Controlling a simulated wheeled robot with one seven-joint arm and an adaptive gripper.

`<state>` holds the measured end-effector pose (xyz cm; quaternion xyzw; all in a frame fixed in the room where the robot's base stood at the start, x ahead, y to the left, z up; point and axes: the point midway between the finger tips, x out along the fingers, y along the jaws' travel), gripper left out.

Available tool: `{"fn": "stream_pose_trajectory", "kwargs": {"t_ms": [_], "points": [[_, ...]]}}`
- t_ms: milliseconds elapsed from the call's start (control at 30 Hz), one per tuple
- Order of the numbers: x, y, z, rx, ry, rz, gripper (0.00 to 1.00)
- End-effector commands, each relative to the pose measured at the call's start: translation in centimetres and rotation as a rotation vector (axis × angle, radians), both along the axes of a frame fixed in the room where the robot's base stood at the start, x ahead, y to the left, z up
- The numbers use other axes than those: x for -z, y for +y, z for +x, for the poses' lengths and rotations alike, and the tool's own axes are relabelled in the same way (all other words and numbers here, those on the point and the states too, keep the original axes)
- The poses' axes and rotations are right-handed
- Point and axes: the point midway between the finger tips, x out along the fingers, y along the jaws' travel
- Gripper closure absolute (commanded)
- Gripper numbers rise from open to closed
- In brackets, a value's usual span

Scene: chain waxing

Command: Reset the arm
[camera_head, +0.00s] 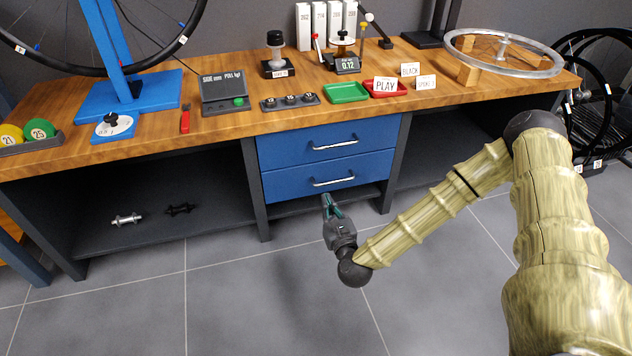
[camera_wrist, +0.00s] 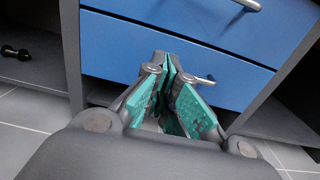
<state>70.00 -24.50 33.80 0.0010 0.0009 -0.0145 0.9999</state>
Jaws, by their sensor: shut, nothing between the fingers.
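My gripper (camera_head: 328,200) hangs in front of the workbench, just below and before the lower blue drawer (camera_head: 330,173). My arm reaches in from the right, bent at the elbow. In the wrist view my gripper (camera_wrist: 168,62) has its green-padded fingers together at the tips, with nothing between them. The lower drawer's blue front (camera_wrist: 140,50) stands right beyond the fingertips. I cannot tell from the wrist view whether they touch it.
The wooden workbench (camera_head: 220,128) holds a blue wheel stand (camera_head: 130,92), a green tray (camera_head: 346,93), a red tray (camera_head: 386,90) and a wheel rim (camera_head: 503,52) on blocks. Both drawers look shut. Hubs lie on the shelf below left. The grey floor (camera_head: 230,310) in front is clear.

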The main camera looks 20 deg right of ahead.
Motion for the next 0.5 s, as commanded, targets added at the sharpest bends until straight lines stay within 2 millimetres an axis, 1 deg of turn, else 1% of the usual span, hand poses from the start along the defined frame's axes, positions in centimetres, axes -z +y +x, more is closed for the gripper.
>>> {"fn": "stream_pose_trajectory", "kwargs": {"t_ms": [167,267,367,467,500], "points": [[0.1,0.0,-0.2,-0.001,0.002,-0.002,1.00],[0.5,0.8,-0.5,-0.020,0.024,-0.038,1.00],[1.8,2.8,-1.5,-0.076,0.081,-0.140,1.00],[3.9,5.5,-3.4,-0.171,0.165,-0.306,1.00],[4.9,6.6,-4.3,-0.217,0.199,-0.383,1.00]]}}
